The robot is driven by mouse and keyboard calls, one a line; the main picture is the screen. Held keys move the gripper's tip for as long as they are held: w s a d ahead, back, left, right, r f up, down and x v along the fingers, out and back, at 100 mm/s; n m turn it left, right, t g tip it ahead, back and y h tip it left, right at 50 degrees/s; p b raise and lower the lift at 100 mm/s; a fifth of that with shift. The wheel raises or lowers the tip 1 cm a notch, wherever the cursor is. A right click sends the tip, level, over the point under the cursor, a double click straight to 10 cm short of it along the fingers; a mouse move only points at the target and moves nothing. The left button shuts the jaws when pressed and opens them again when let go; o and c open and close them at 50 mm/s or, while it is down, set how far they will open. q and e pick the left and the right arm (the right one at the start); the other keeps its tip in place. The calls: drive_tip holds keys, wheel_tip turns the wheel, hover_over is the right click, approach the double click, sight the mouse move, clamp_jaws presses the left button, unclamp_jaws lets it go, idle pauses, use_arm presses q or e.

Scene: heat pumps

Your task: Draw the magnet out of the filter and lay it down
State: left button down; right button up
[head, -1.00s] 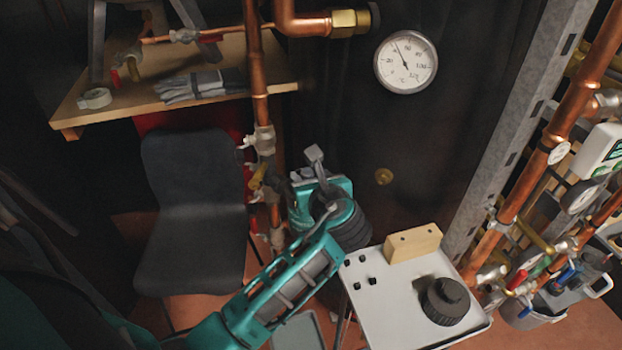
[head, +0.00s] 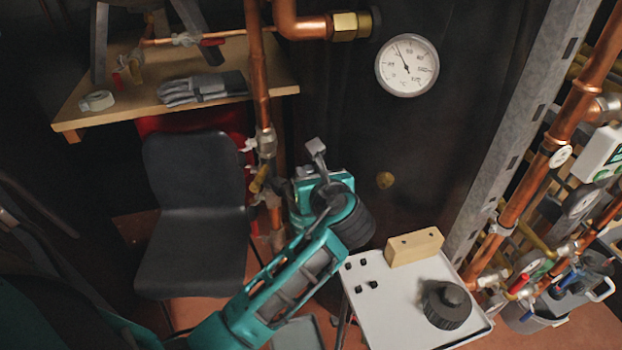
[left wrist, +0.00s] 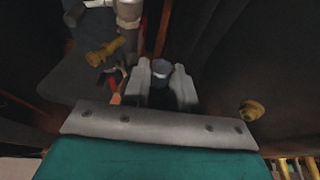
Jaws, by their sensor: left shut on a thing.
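My left gripper (left wrist: 165,78) reaches in front of the dark panel, beside the copper pipe. In the left wrist view its pale fingers are shut on a grey round-ended piece that looks like the magnet (left wrist: 182,76). I cannot tell whether the magnet still sits in the filter. My right gripper is not in view.
A light tray (head: 400,312) at lower right holds a wooden block (head: 414,247), a black ribbed cap (head: 447,305) and several small black pieces; its middle is clear. A vertical copper pipe (head: 259,75), a dark chair (head: 195,190) and a wooden shelf (head: 130,105) stand to the left.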

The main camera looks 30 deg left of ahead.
use_arm(q)
drive_tip(key=shift+r, duration=1.25)
drive_tip(key=shift+r, duration=0.1)
drive_tip(key=shift+r, duration=2)
drive_tip(key=shift+r, duration=0.1)
drive_tip(key=shift+r, duration=2.7)
